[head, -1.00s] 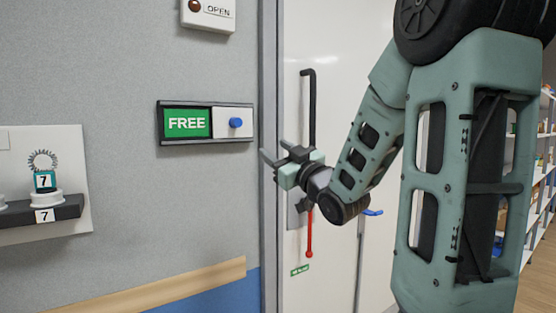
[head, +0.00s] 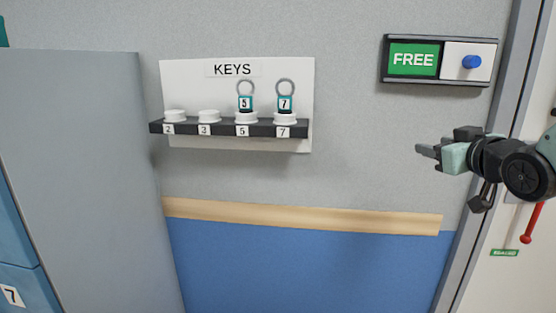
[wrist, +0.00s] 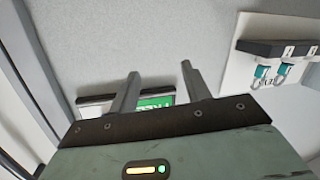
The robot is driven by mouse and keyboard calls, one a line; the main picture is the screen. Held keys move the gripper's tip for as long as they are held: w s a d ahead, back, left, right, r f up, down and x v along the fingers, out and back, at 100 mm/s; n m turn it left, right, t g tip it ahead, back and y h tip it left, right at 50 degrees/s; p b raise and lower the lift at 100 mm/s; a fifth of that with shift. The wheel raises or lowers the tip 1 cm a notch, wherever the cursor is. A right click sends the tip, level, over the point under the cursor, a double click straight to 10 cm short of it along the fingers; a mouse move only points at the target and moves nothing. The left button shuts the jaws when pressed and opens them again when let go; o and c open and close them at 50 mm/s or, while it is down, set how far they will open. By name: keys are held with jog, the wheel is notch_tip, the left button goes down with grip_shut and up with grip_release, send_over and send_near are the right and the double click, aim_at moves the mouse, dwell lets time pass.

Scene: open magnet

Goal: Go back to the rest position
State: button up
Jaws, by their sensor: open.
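My gripper (head: 428,160) is at the right of the head view, in front of the grey wall below the FREE sign and left of the door frame. In the wrist view its two fingers (wrist: 158,92) stand apart with nothing between them. The FREE sign (head: 413,59) is green with a slider panel and a blue knob (head: 471,62) at its right. In the wrist view the sign (wrist: 155,103) is partly hidden behind my fingers.
A KEYS board (head: 190,80) has a dark shelf (head: 220,128) with white holders; keys 5 (head: 245,100) and 7 (head: 285,100) stand there. A grey cabinet (head: 80,150) is at left. A white door (head: 510,275) with a red lever (head: 532,225) is at right. The wall between is clear.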

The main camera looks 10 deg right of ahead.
jog(key=s+a+f+n+g+y, duration=0.1)
jog(key=s+a+f+g, duration=0.25)
jog(key=a, duration=0.35)
jog(key=s+a+f+n+g+y, duration=0.1)
jog(key=s+a+f+g, duration=0.15)
jog(key=a+f, duration=0.3)
jog(key=s+a+f+n+g+y, duration=0.1)
jog(key=s+a+f+g, duration=0.25)
jog(key=a, duration=0.35)
jog(key=s+a+f+n+g, duration=0.1)
jog(key=s+a+f+g, duration=0.1)
jog(key=s, duration=0.6)
jog(key=s+a+f+n+g+h, duration=0.1)
jog(key=s+a+g, duration=0.3)
jog(key=s, duration=0.5)
jog(key=shift+a+f+n+g+h, duration=0.35)
jog(key=shift+a+f, duration=0.2)
jog(key=shift+f, duration=0.15)
